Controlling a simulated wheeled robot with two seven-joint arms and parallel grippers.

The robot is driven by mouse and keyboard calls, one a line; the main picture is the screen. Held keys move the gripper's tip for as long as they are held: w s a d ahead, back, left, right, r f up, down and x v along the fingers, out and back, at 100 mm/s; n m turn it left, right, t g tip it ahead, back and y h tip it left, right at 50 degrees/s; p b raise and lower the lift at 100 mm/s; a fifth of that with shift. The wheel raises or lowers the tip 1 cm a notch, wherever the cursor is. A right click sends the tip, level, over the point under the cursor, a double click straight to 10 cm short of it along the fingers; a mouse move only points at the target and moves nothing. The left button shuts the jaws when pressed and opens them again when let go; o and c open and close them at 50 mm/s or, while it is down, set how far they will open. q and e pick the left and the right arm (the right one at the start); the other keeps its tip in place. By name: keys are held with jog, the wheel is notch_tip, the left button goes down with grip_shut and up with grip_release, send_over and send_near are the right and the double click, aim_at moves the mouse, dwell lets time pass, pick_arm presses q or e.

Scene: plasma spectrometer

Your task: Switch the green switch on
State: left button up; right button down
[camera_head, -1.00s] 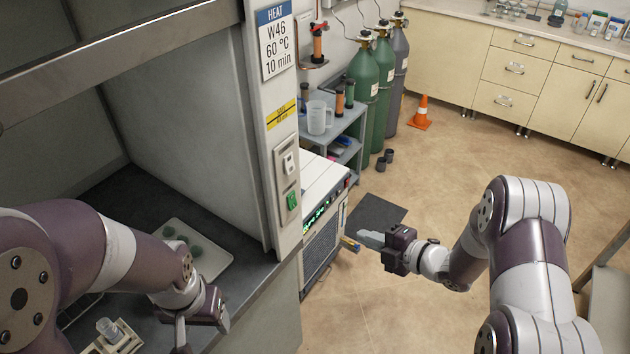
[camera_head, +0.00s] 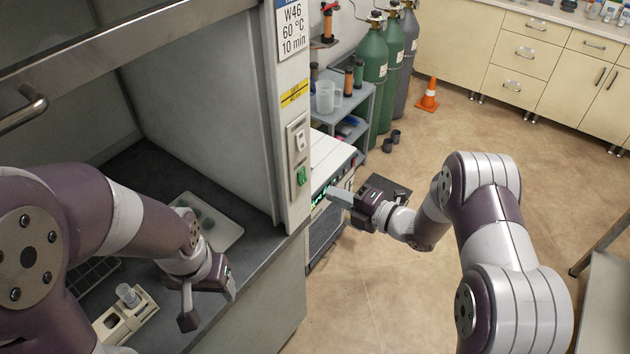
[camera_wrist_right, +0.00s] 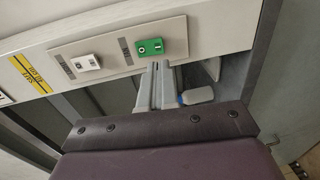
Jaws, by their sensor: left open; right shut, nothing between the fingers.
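The green switch (camera_head: 302,176) is on the light panel (camera_head: 296,150) on the front post of the fume hood, below a white switch (camera_head: 299,141). In the right wrist view the green switch (camera_wrist_right: 149,47) carries an O and an I mark, and the white switch (camera_wrist_right: 86,63) is beside it. My right gripper (camera_head: 332,193) is shut and empty, to the right of the green switch in the head view. In the wrist view its fingertips (camera_wrist_right: 163,66) are close below the green switch; contact cannot be told. My left gripper (camera_head: 212,308) is open and empty above the hood's work surface.
A tray with green discs (camera_head: 232,232) and a beige holder with a small cup (camera_head: 110,326) sit in the hood near my left arm. A white-topped instrument (camera_head: 333,158) stands right of the post.

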aim_at(304, 182)
jog(key=p+x, duration=0.2)
jog(key=x, duration=0.4)
jog(key=shift+w+a, duration=0.15)
jog(key=shift+a, duration=0.05)
jog(key=shift+f, duration=0.1)
